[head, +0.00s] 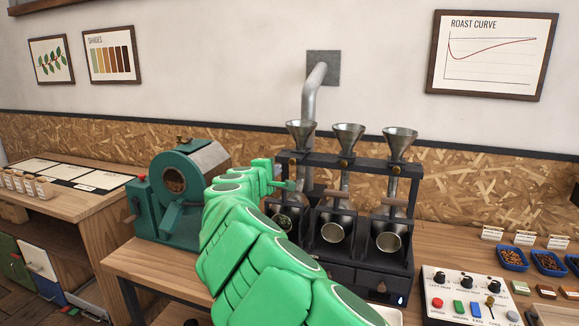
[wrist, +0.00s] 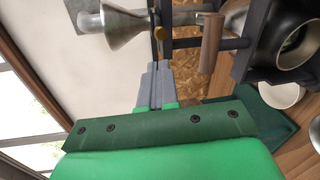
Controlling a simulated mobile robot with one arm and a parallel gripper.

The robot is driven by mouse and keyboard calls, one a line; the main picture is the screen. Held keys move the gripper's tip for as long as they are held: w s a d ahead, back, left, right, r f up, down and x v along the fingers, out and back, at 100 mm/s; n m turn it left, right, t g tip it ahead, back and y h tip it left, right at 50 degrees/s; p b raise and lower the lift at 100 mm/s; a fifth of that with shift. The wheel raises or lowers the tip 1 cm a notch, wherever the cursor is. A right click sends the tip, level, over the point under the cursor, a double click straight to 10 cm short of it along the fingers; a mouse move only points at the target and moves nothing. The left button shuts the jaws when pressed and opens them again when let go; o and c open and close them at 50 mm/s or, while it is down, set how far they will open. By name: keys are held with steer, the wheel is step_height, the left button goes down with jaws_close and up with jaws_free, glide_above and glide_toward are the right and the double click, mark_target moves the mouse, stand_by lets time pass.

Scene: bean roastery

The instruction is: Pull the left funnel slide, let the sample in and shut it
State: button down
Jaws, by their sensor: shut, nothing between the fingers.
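The left funnel (head: 300,132) is a metal cone at the left end of the dark three-barrel sample roaster (head: 365,160). A brass knob (head: 293,161) sits under it, apparently its slide; how far out it stands, I cannot tell. My gripper (head: 287,184) is shut and empty, just below and in front of that knob. In the wrist view, turned sideways, the fingers (wrist: 156,82) are together near the brass knob (wrist: 159,33), with a gap between. A funnel (wrist: 125,25) shows beyond them. The left barrel (head: 282,222) appears to hold greenish beans; my arm partly covers it.
The middle funnel (head: 348,132) and right funnel (head: 400,139) stand close by. Wooden handles (head: 395,202) stick out above the barrels. A green drum roaster (head: 180,185) is to the left. A control panel (head: 465,297) and blue bean trays (head: 512,258) are at right.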

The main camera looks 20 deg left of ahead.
steer(key=n, duration=0.3)
steer(key=n+t+y, duration=0.1)
steer(key=n, duration=1.3)
glide_toward(292, 162)
steer(key=shift+w+a+f, duration=0.1)
steer(key=shift+w+f, duration=0.05)
steer(key=shift+w, duration=1.2)
steer(key=shift+w+a+f, duration=0.1)
steer(key=shift+w+f, duration=0.05)
steer(key=shift+w, duration=1.9)
steer(key=shift+w, duration=0.1)
